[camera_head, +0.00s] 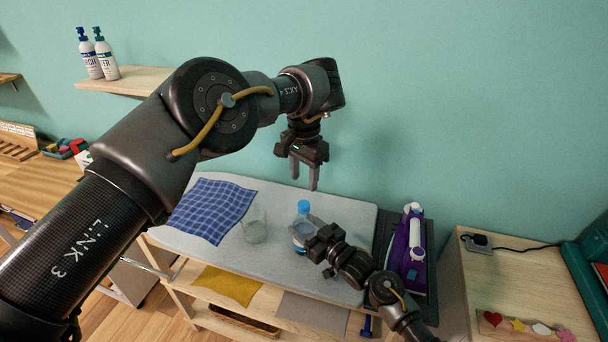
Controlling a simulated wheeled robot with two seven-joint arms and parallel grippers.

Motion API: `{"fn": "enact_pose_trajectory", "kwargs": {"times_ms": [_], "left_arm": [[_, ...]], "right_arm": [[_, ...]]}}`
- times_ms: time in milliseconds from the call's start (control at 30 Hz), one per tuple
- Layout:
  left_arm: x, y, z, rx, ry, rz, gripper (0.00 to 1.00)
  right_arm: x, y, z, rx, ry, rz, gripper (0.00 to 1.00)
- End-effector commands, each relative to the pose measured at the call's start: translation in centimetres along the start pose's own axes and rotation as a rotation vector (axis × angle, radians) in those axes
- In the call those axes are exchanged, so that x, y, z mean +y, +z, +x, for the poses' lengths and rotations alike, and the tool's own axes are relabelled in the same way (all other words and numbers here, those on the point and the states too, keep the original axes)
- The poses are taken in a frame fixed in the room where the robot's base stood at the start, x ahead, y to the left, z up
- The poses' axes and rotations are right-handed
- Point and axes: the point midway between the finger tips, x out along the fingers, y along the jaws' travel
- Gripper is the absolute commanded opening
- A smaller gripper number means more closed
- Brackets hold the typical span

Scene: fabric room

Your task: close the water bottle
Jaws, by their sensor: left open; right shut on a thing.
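The water bottle (303,212) stands upright on the grey padded table top (345,200). A blue cap (303,205) shows at its top; whether it is screwed down cannot be told. My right gripper (303,234) comes from the lower right and is shut on the bottle's body, hiding part of it. My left gripper (304,178) is open and empty, fingers pointing down, above the bottle and apart from it.
A clear glass (255,226) stands left of the bottle, by a blue checked cloth (213,208). A yellow cloth (229,286) is on the shelf below. Teal wall stands behind.

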Motion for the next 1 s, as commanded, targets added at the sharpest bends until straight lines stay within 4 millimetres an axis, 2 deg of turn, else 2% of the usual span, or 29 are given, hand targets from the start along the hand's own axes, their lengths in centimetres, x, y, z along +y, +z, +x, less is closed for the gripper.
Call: {"fn": "enact_pose_trajectory", "kwargs": {"times_ms": [200, 567, 1000], "left_arm": [[0.0, 0.0, 0.0, 0.0, 0.0, -0.081, 0.46], [0.0, 0.0, 0.4, -0.001, 0.001, -0.081, 0.46], [0.0, 0.1, 6.2, -0.003, 0.003, -0.079, 0.46]], "right_arm": [[0.0, 0.0, 0.0, 0.001, 0.0, 0.0, 0.0], [0.0, 0.0, 0.0, 0.001, 0.0, 0.0, 0.0], [0.0, 0.0, 0.0, 0.001, 0.0, 0.0, 0.0]]}}
